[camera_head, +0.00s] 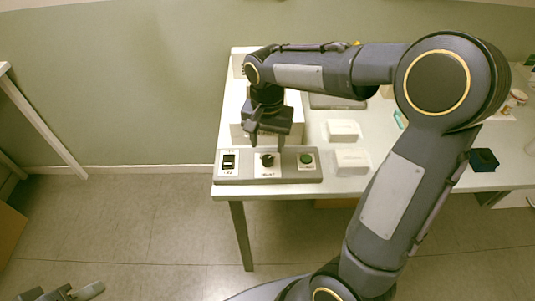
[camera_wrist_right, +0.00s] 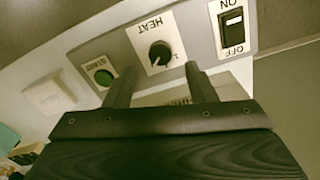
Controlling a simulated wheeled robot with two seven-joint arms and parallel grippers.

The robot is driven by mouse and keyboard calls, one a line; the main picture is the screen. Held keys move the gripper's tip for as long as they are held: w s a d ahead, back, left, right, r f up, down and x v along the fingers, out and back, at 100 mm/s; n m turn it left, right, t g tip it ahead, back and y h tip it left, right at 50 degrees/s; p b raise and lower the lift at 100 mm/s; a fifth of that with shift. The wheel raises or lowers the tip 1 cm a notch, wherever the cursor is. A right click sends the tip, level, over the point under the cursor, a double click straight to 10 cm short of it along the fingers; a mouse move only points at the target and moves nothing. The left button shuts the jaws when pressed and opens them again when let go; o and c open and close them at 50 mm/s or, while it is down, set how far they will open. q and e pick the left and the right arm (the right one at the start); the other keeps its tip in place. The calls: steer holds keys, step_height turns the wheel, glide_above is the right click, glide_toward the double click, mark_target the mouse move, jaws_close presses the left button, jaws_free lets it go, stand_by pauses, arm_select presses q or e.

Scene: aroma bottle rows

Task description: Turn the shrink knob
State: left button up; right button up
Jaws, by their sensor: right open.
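A black round knob (camera_head: 267,160) sits in the middle of a grey control panel (camera_head: 309,177) at the table's front left edge. In the right wrist view the knob (camera_wrist_right: 160,54) has a white pointer mark and stands on a white plate labelled HEAT. My right gripper (camera_head: 267,140) is open and empty, pointing down just above and behind the knob. In the wrist view its two fingers (camera_wrist_right: 161,76) are spread, with the knob ahead of the gap between them and apart from both. Part of my left gripper (camera_head: 62,293) shows at the bottom left; its jaws are unclear.
An ON/OFF rocker switch (camera_head: 228,162) is left of the knob and a green START button (camera_head: 306,159) right of it. White boxes (camera_head: 351,162) (camera_head: 342,130) stand to the right. A dark blue item (camera_head: 483,160) lies farther right. A white machine body stands behind the panel.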

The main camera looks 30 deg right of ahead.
mark_target(267, 159)
steer(key=shift+f, duration=2.8)
steer(key=c, duration=1)
steer(key=shift+o, duration=0.2)
